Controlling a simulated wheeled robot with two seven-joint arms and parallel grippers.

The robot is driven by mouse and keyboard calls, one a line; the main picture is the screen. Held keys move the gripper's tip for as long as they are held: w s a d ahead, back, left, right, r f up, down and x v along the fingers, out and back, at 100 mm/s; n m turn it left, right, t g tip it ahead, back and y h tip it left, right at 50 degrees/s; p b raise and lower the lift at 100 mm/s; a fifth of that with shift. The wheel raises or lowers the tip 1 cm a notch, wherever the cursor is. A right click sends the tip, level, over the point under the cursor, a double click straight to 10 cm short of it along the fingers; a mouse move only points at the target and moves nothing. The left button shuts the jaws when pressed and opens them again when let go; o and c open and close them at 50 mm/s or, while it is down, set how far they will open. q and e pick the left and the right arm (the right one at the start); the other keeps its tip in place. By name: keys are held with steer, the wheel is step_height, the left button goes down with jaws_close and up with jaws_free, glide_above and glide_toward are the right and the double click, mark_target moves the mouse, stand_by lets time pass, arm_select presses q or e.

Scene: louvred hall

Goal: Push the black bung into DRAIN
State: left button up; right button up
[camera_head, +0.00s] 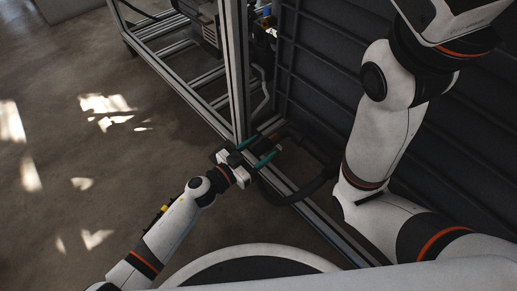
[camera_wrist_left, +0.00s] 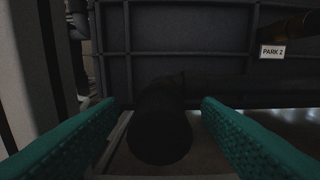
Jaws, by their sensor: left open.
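My left gripper (camera_head: 264,146) is open, its two green fingers apart, beside the metal frame in the head view. In the left wrist view the fingers (camera_wrist_left: 160,125) stand to either side of a black cylinder with a rounded near end, and I see clear gaps between it and them. I cannot tell whether this cylinder is the black bung or a pipe end. No DRAIN label is readable in either view. My right arm rises at the right of the head view; its gripper is out of the picture.
A small PARK 2 label (camera_wrist_left: 272,52) shows at the upper right in the left wrist view, above a dark horizontal pipe (camera_wrist_left: 240,92). A metal frame upright (camera_head: 235,70) stands close to the left gripper. Dark louvred panels (camera_head: 325,70) lie behind. The floor (camera_head: 90,160) at left is clear.

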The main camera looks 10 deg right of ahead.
mark_target(257, 153)
arm_select(q)
steer(key=shift+s+d, duration=0.1)
steer(key=shift+d, duration=0.05)
steer(key=shift+s+a, duration=0.25)
steer(key=p+v, duration=0.2)
steer(key=v, duration=0.3)
steer(key=shift+a+r+p, duration=0.1)
steer(key=shift+p, duration=0.3)
steer(key=shift+s+a, duration=0.3)
steer(key=shift+a, duration=0.2)
